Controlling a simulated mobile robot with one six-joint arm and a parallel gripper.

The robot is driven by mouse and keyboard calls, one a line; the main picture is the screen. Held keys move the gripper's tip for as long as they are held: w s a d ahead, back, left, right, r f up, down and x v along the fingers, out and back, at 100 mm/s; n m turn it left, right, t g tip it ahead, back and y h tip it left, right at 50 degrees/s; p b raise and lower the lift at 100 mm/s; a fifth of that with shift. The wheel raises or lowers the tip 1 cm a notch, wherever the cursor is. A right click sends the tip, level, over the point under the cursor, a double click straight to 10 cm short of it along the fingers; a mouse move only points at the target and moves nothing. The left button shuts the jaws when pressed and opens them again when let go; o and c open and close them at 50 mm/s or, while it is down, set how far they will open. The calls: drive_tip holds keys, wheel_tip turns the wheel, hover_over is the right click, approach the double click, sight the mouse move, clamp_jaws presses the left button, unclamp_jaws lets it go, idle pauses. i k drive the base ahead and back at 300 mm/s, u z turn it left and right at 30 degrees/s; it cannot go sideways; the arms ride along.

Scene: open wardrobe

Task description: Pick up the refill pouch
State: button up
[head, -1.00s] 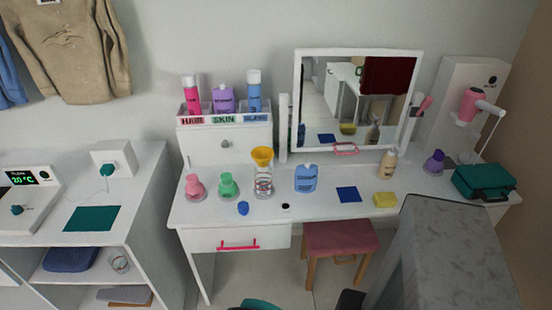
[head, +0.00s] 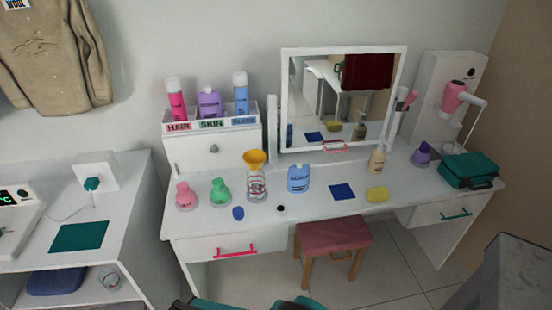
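The refill pouch looks to be the blue pouch (head: 299,179) with a pale cap and a dark label. It stands upright on the white dressing table (head: 300,222), to the right of a clear bottle (head: 257,188) with a yellow funnel (head: 255,158) in its top. Nothing touches the pouch. Teal and black parts of mine show at the bottom edge, well short of the table. No gripper fingers can be made out, so my gripper is not in view.
Pink (head: 186,196) and green (head: 220,192) bottles stand left of the funnel bottle. A pink stool (head: 333,238) stands in front. A grey marbled block (head: 500,280) fills the lower right corner.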

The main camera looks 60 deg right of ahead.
sight(298, 175)
drive_tip(key=u, duration=0.8)
drive_tip(key=k, duration=0.1)
drive_tip(key=z, duration=1.95)
drive_tip(key=k, duration=0.9)
drive_tip(key=u, duration=0.15)
drive_tip(key=i, duration=0.65)
